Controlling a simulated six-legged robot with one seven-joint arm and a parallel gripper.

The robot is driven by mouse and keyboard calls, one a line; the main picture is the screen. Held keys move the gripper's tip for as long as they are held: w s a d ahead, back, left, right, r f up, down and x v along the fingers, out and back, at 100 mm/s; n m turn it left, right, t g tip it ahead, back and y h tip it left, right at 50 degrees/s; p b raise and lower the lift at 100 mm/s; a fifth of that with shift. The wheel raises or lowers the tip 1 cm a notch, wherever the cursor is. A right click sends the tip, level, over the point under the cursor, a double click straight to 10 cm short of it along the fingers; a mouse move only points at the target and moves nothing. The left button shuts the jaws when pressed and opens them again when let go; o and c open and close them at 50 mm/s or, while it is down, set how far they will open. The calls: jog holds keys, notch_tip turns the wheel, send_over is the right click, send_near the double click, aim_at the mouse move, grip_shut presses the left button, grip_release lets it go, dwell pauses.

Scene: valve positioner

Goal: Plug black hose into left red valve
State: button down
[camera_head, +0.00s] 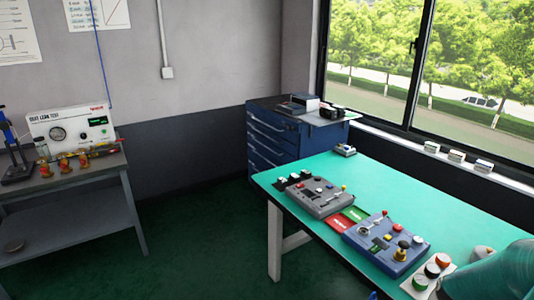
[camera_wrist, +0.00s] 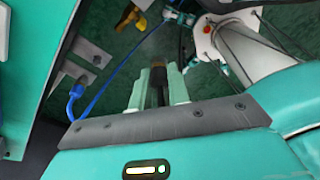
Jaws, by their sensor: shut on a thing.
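My gripper (camera_wrist: 158,92) shows only in the wrist view. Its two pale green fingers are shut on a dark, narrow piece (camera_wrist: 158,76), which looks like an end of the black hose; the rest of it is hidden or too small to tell. In the head view, several small red-and-yellow valves stand in a row on the grey bench at the far left, in front of the white leak tester (camera_head: 70,128). The left red valve (camera_head: 45,169) is at the row's left end. My gripper is out of the head view, so its distance from the valves does not show.
A blue stand (camera_head: 12,140) is left of the tester on the grey bench (camera_head: 95,180). A green-topped table (camera_head: 390,185) with control boxes (camera_head: 318,196) fills the right. A blue drawer cabinet (camera_head: 272,140) stands behind. The green floor (camera_head: 200,235) between bench and table is clear.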

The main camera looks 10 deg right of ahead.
jog(key=w+a+f+m+t, duration=0.1)
jog(key=w+a+m, duration=0.3)
jog(key=w+a, duration=0.3)
jog(key=w+a+f+m, duration=0.2)
jog(key=w+a+m, duration=0.2)
jog(key=w, duration=0.5)
jog(key=w+a+f+m+h, duration=0.1)
jog(key=w+a+m, duration=0.3)
jog(key=a, duration=0.5)
jog(key=w+a+m, duration=0.4)
jog(key=w+a, duration=0.2)
jog(key=a, duration=0.3)
jog(key=shift+a+f+t+h, duration=0.15)
jog(key=shift+f+t+h, duration=0.15)
jog(key=shift+f+h, duration=0.1)
jog(key=shift+s, duration=0.15)
